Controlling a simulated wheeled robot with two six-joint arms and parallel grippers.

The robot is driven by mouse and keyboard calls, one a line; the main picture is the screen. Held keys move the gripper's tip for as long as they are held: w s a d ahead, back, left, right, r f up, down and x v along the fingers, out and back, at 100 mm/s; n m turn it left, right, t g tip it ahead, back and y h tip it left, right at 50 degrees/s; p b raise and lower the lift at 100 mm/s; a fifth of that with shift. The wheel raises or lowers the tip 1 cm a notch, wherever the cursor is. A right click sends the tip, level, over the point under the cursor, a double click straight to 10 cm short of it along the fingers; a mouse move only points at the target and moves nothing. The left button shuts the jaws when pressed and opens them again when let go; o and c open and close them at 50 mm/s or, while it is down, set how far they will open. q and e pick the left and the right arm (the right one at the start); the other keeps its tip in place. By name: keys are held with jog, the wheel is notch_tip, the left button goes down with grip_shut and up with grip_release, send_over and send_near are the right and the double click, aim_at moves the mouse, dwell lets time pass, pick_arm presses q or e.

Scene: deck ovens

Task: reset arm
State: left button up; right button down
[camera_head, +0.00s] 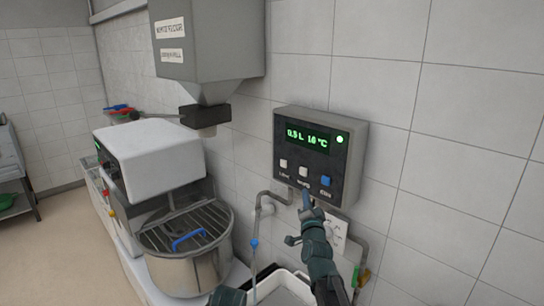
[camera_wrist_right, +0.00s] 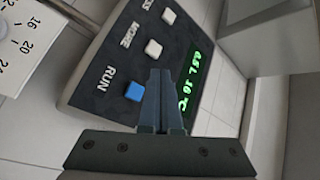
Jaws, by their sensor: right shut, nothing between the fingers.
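My right gripper (camera_head: 307,199) is shut and empty, just below the grey control box (camera_head: 357,150) on the tiled wall. The box shows a green display (camera_head: 308,137) reading 0.5 L 16 °C and a lit green lamp (camera_head: 339,139). In the right wrist view my shut fingertips (camera_wrist_right: 162,75) point at the panel beside the blue RUN button (camera_wrist_right: 135,91). Whether they touch the panel I cannot tell. Two white buttons sit alongside the blue one. A dark piece at the bottom edge (camera_head: 228,296) may be part of my left arm; its fingers do not show.
A mixer with a steel bowl (camera_head: 185,262) and white head (camera_head: 150,155) stands at the left. A grey flour hopper (camera_head: 225,40) hangs above. Pipes (camera_head: 262,215) run below the box. A whitish container (camera_head: 285,283) is under my right arm. Floor at left is open.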

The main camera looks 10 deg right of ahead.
jog(key=s+a+f+n+g+y+b, duration=0.1)
jog(key=s+a+f+n+g+y, duration=0.1)
jog(key=s+a+f+n+g, duration=0.55)
jog(key=s+a+f+n+g+y, duration=0.35)
jog(key=a+f, duration=0.45)
jog(key=f, duration=0.4)
jog(key=s+f+n+g+h, duration=0.2)
jog(key=s+f+g, duration=0.2)
jog(key=s, duration=0.7)
jog(key=s+d+f+n+g+h+b, duration=0.1)
jog(key=s+f+n+g+h, duration=0.2)
jog(key=s, duration=0.9)
jog(key=shift+f+g, duration=0.7)
jog(key=shift+g, duration=0.5)
dwell(1.0)
